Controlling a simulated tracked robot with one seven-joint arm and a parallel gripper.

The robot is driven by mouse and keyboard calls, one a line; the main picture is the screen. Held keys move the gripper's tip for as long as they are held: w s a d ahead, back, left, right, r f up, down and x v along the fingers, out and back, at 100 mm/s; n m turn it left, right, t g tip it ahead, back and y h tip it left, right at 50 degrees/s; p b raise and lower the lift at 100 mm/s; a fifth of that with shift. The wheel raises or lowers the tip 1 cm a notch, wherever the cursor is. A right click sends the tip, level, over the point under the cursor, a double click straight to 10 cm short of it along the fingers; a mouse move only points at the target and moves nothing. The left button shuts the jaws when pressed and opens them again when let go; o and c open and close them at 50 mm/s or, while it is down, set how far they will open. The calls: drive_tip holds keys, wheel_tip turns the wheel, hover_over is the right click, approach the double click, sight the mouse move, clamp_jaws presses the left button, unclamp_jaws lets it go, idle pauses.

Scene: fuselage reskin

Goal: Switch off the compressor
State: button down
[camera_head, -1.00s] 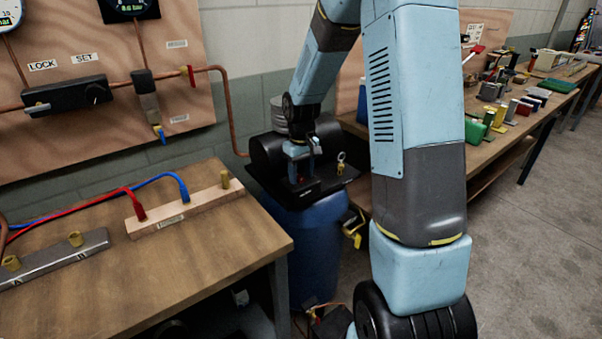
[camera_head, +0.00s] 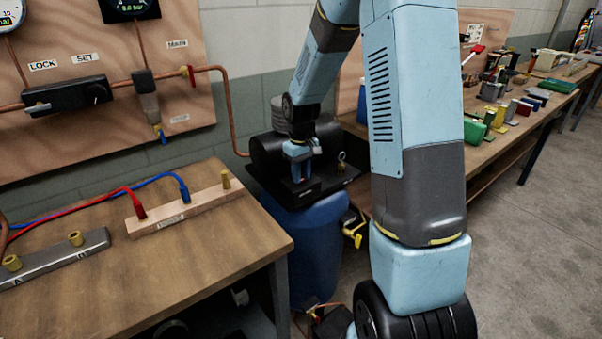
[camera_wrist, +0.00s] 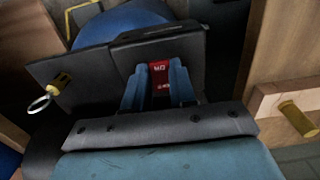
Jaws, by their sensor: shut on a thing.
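The compressor is a black cylinder (camera_head: 265,150) on a black base plate over a blue tank (camera_head: 312,240), between the two benches. My gripper (camera_head: 298,172) reaches down to the switch panel on top of it. In the wrist view, a red switch (camera_wrist: 160,77) with white lettering sits between the two blue fingers (camera_wrist: 159,86), on the black panel (camera_wrist: 160,45). The fingers are shut on the red switch. The lettering is too small to read surely. In the head view my gripper hides the switch.
A brass fitting with a ring (camera_head: 341,162) stands on the plate right of my gripper; it also shows in the wrist view (camera_wrist: 60,85). A yellow valve handle (camera_head: 354,236) hangs on the tank's right side. Wooden benches stand left (camera_head: 240,245) and right (camera_head: 490,170).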

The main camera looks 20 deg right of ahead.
drive_tip(key=shift+w+a+r+g+h, duration=0.1)
drive_tip(key=shift+w+g+h, duration=0.15)
drive_tip(key=shift+g, duration=0.45)
drive_tip(key=shift+w+a+g+h, duration=0.1)
drive_tip(key=shift+g+h, duration=0.15)
drive_tip(key=shift+g, duration=0.45)
drive_tip(key=c, duration=0.9)
unclamp_jaws()
drive_tip(key=shift+r, duration=0.1)
drive_tip(key=v, duration=1.3)
drive_tip(key=shift+w+r, duration=0.2)
